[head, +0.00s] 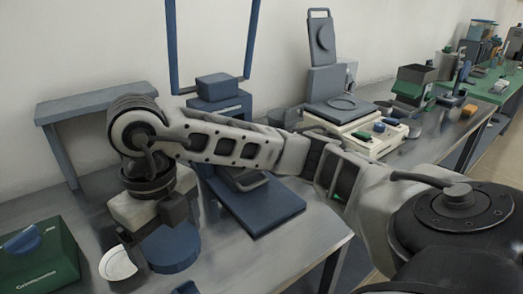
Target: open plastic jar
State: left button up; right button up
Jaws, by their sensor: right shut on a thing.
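My right arm reaches across the view from the right, and its gripper (153,228) points down over the near left of the metal bench. Its dark fingers are shut on a round blue piece (173,252), which looks like the plastic jar or its lid; I cannot tell which. The gripper hides part of this piece. A white round item (118,264) shows just left of the fingers, partly covered by them. I cannot tell whether it belongs to the jar. My left gripper is not in view.
A green box (40,262) stands at the left edge. A blue device (255,205) with a flat plate lies right of the gripper, partly behind my arm. A white balance (350,118) stands farther back. A grey-blue raised shelf (90,103) stands along the wall.

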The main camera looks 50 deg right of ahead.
jog(key=w+d+f, duration=0.2)
jog(key=w+f, duration=0.1)
jog(key=w, duration=0.1)
jog(key=w+d+f, duration=0.2)
jog(key=w+f, duration=0.1)
jog(key=w+d+f, duration=0.2)
jog(key=w+f, duration=0.1)
jog(key=w, duration=0.1)
jog(key=shift+w, duration=0.35)
jog(key=shift+w+d+f, duration=0.15)
jog(key=shift+w+f, duration=0.15)
jog(key=shift+f, duration=0.15)
notch_tip(320, 180, down, 3)
jog(key=shift+f+p, duration=0.1)
jog(key=shift+p, duration=0.3)
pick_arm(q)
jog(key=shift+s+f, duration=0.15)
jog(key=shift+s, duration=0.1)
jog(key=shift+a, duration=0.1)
